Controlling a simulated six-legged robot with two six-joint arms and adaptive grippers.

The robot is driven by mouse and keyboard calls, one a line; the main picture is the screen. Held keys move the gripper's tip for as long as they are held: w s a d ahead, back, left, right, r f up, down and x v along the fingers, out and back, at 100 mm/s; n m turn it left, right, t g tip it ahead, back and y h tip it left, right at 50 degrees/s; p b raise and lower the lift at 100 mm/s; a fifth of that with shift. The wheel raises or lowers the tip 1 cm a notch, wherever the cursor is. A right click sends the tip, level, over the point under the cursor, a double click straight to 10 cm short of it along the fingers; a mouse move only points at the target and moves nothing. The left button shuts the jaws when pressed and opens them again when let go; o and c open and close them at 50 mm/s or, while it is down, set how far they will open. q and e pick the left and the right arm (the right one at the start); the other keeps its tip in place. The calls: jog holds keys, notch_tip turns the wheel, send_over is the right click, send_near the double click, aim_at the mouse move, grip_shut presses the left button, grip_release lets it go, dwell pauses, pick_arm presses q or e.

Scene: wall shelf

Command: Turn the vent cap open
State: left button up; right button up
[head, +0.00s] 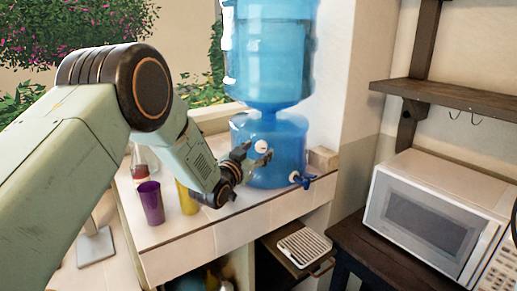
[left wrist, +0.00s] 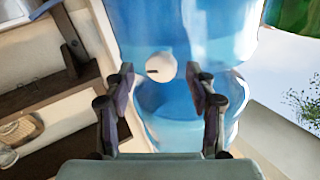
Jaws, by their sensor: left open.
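The vent cap (head: 261,146) is a small white round knob on the front of the blue water dispenser (head: 270,165). In the left wrist view the cap (left wrist: 161,66) has a short dark mark at its left side. My left gripper (head: 257,153) is open and in front of the dispenser, close to the cap. In the left wrist view its two fingers (left wrist: 160,77) stand to either side of the cap with gaps showing. I cannot tell whether the fingertips reach around it in depth. My right gripper is not in view.
A blue tap (head: 301,180) sticks out at the dispenser's lower right. A purple cup (head: 151,203) and a yellow cup (head: 187,198) stand on the tiled ledge (head: 255,213) under my left arm. A microwave (head: 435,215) stands at right, below a wooden shelf (head: 450,97).

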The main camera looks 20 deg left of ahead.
pick_arm(q)
jog(key=shift+w+d, duration=0.1)
jog(key=shift+w, duration=0.2)
jog(key=shift+w+a, duration=0.2)
jog(key=shift+a, duration=0.05)
jog(key=shift+d, duration=0.1)
jog(key=shift+w+d, duration=0.1)
jog(key=shift+d, duration=0.05)
jog(key=shift+c, duration=1.3)
jog(key=c, duration=0.9)
